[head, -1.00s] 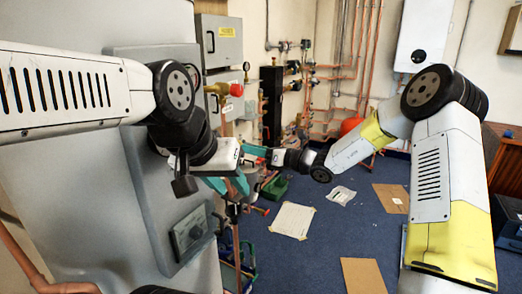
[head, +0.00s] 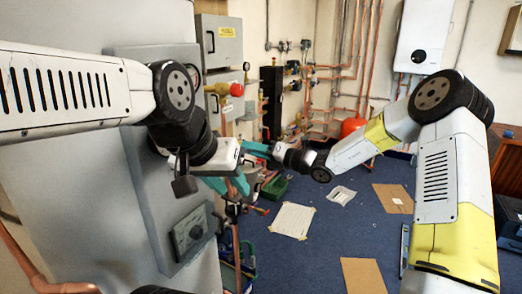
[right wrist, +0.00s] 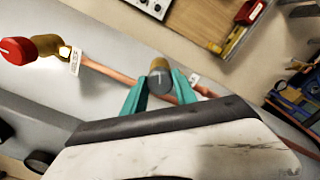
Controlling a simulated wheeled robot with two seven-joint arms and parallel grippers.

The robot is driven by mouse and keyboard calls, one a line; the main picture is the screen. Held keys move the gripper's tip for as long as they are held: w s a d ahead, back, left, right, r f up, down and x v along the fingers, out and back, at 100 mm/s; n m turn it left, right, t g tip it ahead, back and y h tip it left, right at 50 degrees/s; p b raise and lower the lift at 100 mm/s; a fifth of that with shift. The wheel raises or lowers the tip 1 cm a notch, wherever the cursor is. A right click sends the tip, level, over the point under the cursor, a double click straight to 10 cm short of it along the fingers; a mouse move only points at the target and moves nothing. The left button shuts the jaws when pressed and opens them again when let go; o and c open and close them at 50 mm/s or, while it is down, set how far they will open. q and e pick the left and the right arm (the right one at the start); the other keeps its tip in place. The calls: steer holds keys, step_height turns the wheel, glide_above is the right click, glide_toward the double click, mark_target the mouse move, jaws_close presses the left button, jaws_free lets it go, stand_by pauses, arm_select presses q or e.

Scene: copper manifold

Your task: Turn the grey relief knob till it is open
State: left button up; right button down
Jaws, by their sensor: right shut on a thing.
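The grey knob (right wrist: 159,66) has a grey cap on a brass body. In the right wrist view it sits between the teal fingers of my right gripper (right wrist: 160,85), which is shut on it. In the head view my right gripper (head: 248,149) reaches left toward the big grey cabinet; the knob cannot be made out there. My left gripper (head: 235,184) hangs lower, beside the cabinet, with teal fingers; its opening is not clear and nothing shows in it.
A red knob on a brass valve (right wrist: 18,50) stands left of the grey knob, with copper pipe (right wrist: 105,73) between them; the red knob also shows in the head view (head: 236,89). A green crate (head: 274,187) and a paper sheet (head: 292,220) lie on the blue floor.

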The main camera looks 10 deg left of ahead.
stand_by(0.3)
steer(key=c, duration=1)
jaws_free()
steer(key=shift+o, duration=0.2)
steer(key=v, duration=0.7)
steer(key=shift+d, duration=0.4)
steer(key=shift+s, duration=0.1)
steer(key=s+d+r+n+g+h, duration=0.2)
steer(key=s+n+g+h, duration=0.1)
steer(key=s+n, duration=0.6)
steer(key=s+d+r+n+g+h, duration=0.2)
steer(key=s+n+h, duration=0.1)
steer(key=s+n, duration=0.5)
steer(key=s+d+r+n+t+h, duration=0.1)
steer(key=s+d+n+h, duration=0.3)
steer(key=d, duration=0.5)
steer(key=s+d+r+n+t+h, duration=0.2)
steer(key=s+d+n+t+h, duration=0.2)
steer(key=s+d+n, duration=0.4)
steer(key=d+n, duration=0.2)
steer(key=n, duration=0.1)
steer(key=shift+s+d+r+h, duration=0.15)
steer(key=shift+s+r+h, duration=0.05)
steer(key=shift+s+h, duration=0.2)
